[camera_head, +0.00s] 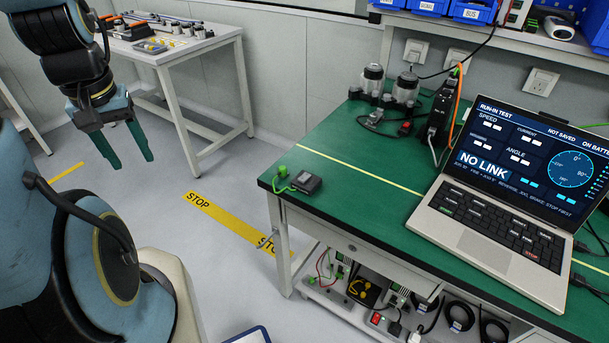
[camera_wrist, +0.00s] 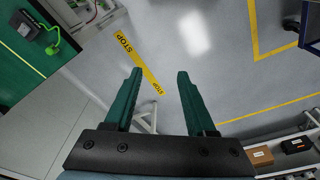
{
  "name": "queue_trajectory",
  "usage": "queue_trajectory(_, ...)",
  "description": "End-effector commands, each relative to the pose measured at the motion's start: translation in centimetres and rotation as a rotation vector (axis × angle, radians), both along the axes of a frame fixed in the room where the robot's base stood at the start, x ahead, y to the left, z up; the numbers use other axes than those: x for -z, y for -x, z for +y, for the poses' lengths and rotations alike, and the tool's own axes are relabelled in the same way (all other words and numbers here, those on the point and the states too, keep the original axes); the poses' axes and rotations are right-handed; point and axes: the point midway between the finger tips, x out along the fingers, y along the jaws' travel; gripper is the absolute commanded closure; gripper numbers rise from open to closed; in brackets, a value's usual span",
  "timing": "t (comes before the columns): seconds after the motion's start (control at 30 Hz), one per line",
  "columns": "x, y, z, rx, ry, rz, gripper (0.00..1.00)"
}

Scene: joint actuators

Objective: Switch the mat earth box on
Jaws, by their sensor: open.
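The mat earth box looks to be the small dark grey box (camera_head: 306,182) with a green plug and cable at the near left corner of the green-topped bench (camera_head: 340,210). It also shows at the upper left of the wrist view (camera_wrist: 24,25). Its switch is too small to make out. My gripper (camera_head: 132,166) hangs in the air left of the bench, well apart from the box. Its two green fingers are spread with nothing between them. In the wrist view my gripper (camera_wrist: 159,72) is over bare floor.
A laptop (camera_head: 505,190) reading "NO LINK" stands on the bench's right, with actuators (camera_head: 372,82) and a black power strip (camera_head: 441,105) behind. Cables and devices fill the shelf below. A white table (camera_head: 175,50) stands at the back left. The floor between is clear, with yellow STOP tape (camera_head: 228,218).

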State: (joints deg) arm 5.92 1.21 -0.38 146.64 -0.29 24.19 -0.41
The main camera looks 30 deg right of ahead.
Motion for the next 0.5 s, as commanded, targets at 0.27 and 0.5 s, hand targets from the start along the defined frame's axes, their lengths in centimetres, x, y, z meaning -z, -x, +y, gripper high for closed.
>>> queue_trajectory(0.27,0.1,-2.3,-5.0,-0.076,0.013,0.045,0.77)
queue_trajectory(0.5,0.5,-3.9,-15.7,-0.254,0.001,0.123,1.0)
